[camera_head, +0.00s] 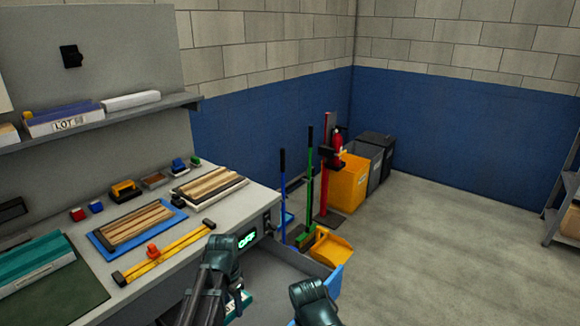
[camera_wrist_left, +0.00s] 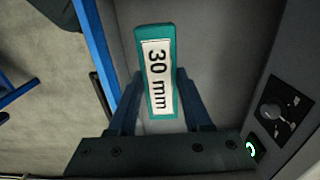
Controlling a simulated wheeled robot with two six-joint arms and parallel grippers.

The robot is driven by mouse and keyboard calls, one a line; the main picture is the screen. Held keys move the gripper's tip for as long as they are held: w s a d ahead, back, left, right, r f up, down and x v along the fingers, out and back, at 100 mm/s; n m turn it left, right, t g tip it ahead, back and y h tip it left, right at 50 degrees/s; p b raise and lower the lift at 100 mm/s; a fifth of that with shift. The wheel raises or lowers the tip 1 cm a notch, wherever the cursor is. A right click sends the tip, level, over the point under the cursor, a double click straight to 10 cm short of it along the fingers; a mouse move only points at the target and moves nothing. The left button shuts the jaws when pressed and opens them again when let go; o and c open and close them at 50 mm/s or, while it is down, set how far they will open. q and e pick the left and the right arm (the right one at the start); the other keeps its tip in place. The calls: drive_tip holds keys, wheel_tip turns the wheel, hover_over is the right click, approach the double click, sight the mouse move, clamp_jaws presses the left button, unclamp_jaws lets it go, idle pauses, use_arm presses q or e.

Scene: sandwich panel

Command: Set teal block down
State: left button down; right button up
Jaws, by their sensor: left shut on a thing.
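The teal block (camera_wrist_left: 168,33) has a white label reading "30 mm" and sits between the two fingers of my left gripper (camera_wrist_left: 158,80), which is shut on it. In the left wrist view the block is over the grey inside of an open drawer (camera_wrist_left: 210,30); I cannot tell whether it touches the floor. In the head view only a bit of the block (camera_head: 236,306) shows beside my left arm, which hides the gripper. The drawer (camera_head: 283,272), with a blue front, is pulled out below the bench. My right gripper is not in view; only part of that arm shows.
The bench (camera_head: 215,217) carries a blue tray (camera_head: 100,247) of wood strips, a yellow clamp (camera_head: 180,250) and a green mat (camera_head: 75,302). A yellow dustpan (camera_head: 331,249) and brooms stand beyond the drawer. Open floor (camera_head: 440,235) lies to the right.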

sight(233, 305)
use_arm(q)
wheel_tip(233, 305, up, 7)
drive_tip(key=p, duration=0.5)
drive_tip(key=shift+r, duration=0.2)
drive_tip(key=shift+f, duration=0.1)
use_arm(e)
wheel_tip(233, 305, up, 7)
